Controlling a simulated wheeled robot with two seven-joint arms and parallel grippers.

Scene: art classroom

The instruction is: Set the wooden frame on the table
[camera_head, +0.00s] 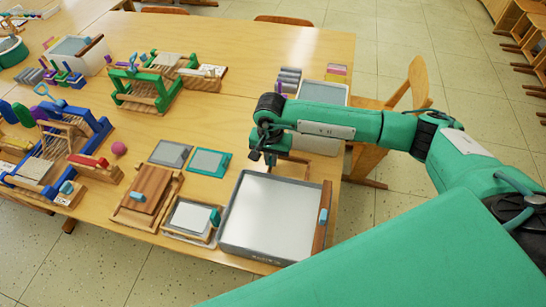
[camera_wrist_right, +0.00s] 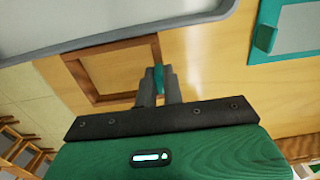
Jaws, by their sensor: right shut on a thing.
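The wooden frame (camera_wrist_right: 78,80) is a brown open rectangle with a small teal grip on one side. In the right wrist view, my right gripper (camera_wrist_right: 158,88) is shut on that teal grip. In the head view my right gripper (camera_head: 268,158) points down over the table (camera_head: 240,105), just behind a large grey tray. My left gripper is not in view.
The large grey tray (camera_head: 272,218) stands just in front of my right gripper. A teal-rimmed panel (camera_head: 209,162) and a grey panel (camera_head: 170,153) lie to the left. A green wooden rack (camera_head: 143,93) stands farther back. The table middle behind them is clear.

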